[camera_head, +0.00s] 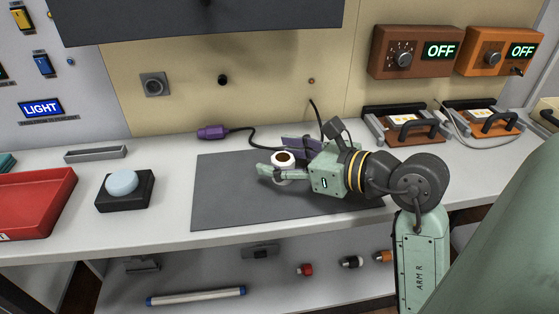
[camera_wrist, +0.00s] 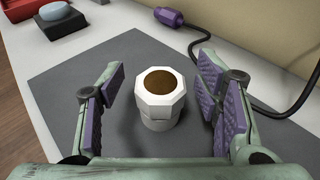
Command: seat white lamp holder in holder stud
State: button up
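The white lamp holder (camera_head: 283,160) stands on the dark grey mat. It is an upright, faceted white body with a brown round top, and it shows close up in the wrist view (camera_wrist: 160,108). My gripper (camera_head: 287,163) is open, with its purple-padded fingers on either side of the holder. In the wrist view a gap shows between each pad and the holder, so nothing is gripped. A black stud (camera_head: 222,80) sticks out of the beige back wall, to the right of a round grey socket (camera_head: 153,85). I cannot tell for sure that it is the holder stud.
A purple plug (camera_head: 211,132) with a black cable lies behind the dark mat (camera_head: 215,200). A black box with a pale blue button (camera_head: 122,183) and a red tray (camera_head: 35,203) stand left. Two boxes reading OFF (camera_head: 415,52) hang at right. A dark panel overhangs the wall.

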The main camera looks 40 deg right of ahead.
jog(key=c, duration=1.3)
jog(key=shift+o, duration=0.2)
jog(key=shift+r, duration=0.1)
